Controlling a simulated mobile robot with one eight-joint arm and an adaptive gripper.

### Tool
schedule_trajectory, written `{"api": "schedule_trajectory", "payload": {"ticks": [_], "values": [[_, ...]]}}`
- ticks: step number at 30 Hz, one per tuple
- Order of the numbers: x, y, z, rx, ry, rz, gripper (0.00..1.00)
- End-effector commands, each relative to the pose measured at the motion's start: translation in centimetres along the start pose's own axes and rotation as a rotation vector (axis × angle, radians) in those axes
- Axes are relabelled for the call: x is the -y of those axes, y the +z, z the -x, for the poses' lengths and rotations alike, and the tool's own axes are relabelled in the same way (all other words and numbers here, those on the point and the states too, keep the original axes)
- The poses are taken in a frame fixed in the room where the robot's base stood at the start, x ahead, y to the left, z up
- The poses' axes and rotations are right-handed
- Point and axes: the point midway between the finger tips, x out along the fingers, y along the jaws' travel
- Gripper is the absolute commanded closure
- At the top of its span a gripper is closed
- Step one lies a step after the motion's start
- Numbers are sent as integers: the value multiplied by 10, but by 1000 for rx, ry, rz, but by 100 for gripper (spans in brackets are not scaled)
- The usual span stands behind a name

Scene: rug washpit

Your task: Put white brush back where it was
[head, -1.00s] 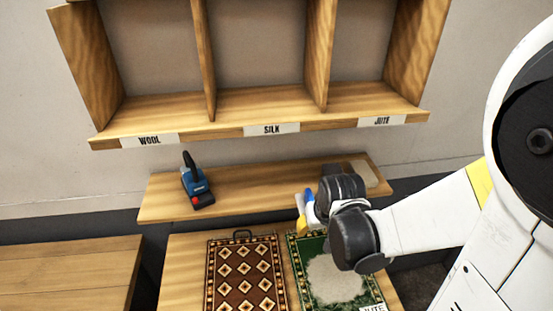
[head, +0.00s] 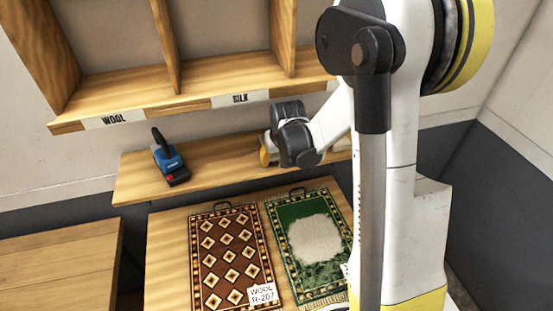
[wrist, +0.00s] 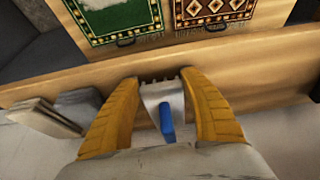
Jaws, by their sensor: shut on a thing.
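In the head view my gripper (head: 266,149) is over the narrow wooden shelf (head: 225,168), right of the blue tool. There the brush is mostly hidden by the gripper, and I cannot tell whether it touches the shelf. The right end of the shelf is largely behind my arm.
A blue and black tool (head: 168,162) stands on the shelf's left part. Below are a brown rug (head: 228,250) and a green rug (head: 285,235) with a pale patch. Labelled cubbies (head: 180,100) hang above.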

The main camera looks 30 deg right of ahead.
Motion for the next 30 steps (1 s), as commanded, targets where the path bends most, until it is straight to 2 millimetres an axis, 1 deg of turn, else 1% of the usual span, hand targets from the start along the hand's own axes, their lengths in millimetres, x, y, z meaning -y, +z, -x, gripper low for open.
{"api": "schedule_trajectory", "payload": {"ticks": [8,9,10,11,19,22,26,30], "values": [[0,2,-3,0,0,0,76],[0,2,-3,0,0,0,42],[0,1,-2,0,0,0,33],[0,1,-2,0,0,0,27],[0,1,-1,0,0,0,27],[0,0,3,0,0,0,27],[0,0,22,0,0,0,27],[0,1,48,0,0,0,27]]}}
